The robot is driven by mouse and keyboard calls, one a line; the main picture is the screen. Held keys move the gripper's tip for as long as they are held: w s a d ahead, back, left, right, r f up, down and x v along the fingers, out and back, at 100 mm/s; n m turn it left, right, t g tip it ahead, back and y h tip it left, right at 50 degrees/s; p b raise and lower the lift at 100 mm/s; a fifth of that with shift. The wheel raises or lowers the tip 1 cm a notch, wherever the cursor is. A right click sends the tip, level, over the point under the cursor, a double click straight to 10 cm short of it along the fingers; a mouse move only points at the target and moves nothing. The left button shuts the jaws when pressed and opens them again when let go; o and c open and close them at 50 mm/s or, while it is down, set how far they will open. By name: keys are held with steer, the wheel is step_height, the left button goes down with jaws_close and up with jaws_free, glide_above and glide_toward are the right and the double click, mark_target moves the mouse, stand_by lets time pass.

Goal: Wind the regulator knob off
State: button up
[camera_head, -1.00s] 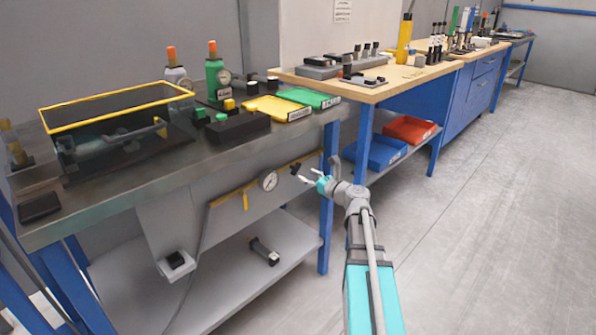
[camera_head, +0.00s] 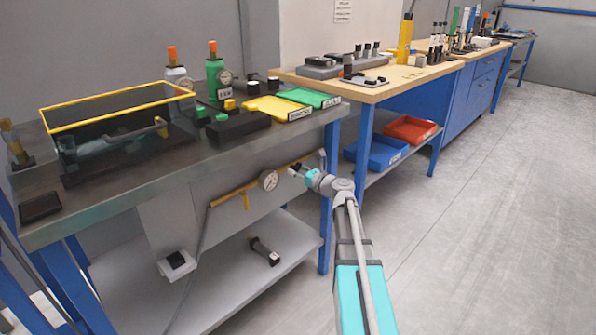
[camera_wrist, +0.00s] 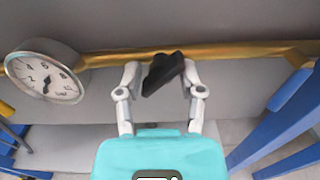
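The regulator knob (camera_wrist: 163,73) is a black, wing-shaped handle on the brass pipe (camera_wrist: 225,50) under the bench top. In the wrist view it sits tilted between the two fingers of my gripper (camera_wrist: 161,78). The fingers are spread, one on each side of it, with a small gap at the left; I cannot tell whether the right finger touches it. In the head view my gripper (camera_head: 304,173) is at the knob (camera_head: 294,168), which is partly hidden by the fingers. A round white gauge (camera_head: 269,180) is left of the knob, also in the wrist view (camera_wrist: 45,75).
A yellow lever (camera_head: 246,201) hangs from the pipe left of the gauge. A blue bench leg (camera_head: 327,220) stands close to the right. A black cylindrical part (camera_head: 264,251) lies on the lower shelf (camera_head: 285,235). The floor to the right is clear.

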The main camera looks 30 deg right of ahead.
jaws_close()
steer(key=shift+n, duration=0.3)
steer(key=n, duration=0.6)
steer(key=shift+s, duration=0.1)
steer(key=n, duration=1.3)
steer(key=shift+n, duration=0.3)
steer(key=n, duration=0.3)
steer(key=shift+n, duration=0.3)
steer(key=shift+d+n, duration=0.15)
steer(key=shift+n, duration=1.65)
